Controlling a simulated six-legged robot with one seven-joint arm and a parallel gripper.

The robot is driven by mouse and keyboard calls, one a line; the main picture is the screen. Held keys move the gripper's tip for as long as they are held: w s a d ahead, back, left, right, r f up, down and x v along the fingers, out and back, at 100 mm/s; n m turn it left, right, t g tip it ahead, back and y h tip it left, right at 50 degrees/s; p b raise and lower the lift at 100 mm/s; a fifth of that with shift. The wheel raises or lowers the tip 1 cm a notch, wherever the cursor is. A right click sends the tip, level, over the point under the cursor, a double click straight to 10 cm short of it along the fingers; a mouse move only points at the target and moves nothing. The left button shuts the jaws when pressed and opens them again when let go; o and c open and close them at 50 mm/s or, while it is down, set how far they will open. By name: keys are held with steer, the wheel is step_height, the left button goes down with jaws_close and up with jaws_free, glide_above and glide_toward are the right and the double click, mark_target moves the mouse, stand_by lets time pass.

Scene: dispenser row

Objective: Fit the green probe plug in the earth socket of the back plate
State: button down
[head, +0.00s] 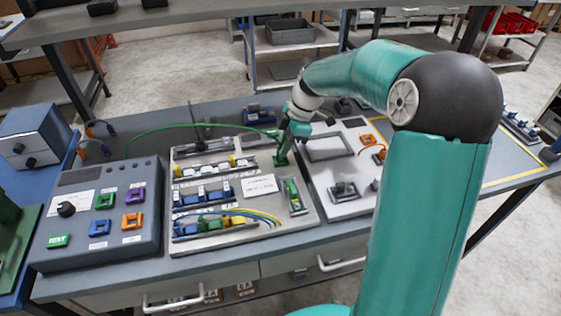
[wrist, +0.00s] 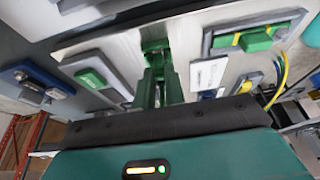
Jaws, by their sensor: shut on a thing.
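My gripper (head: 286,146) reaches down over the top right corner of the pale back plate (head: 238,238). It is shut on the green probe plug (head: 281,159), whose green cable arcs left towards the tester. In the wrist view the green plug (wrist: 153,88) is between the jaws, pointing at a green socket (wrist: 154,46) at the plate's edge. The plug's tip is very close to or at this socket; I cannot tell whether it is in. The jaws and plug hide part of the socket.
The grey tester box (head: 100,215) with coloured sockets stands at the left. The back plate carries rows of terminals, a white label (head: 259,186) and a green-yellow terminal block (head: 292,196). A second pale plate (head: 335,170) lies close on the right.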

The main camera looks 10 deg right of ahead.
steer(key=shift+f, duration=0.55)
stand_by(0.6)
steer(key=c, duration=1.4)
jaws_free()
steer(key=shift+o, duration=0.5)
steer(key=shift+o, duration=0.6)
steer(key=shift+r, duration=0.1)
step_height(320, 180, up, 7)
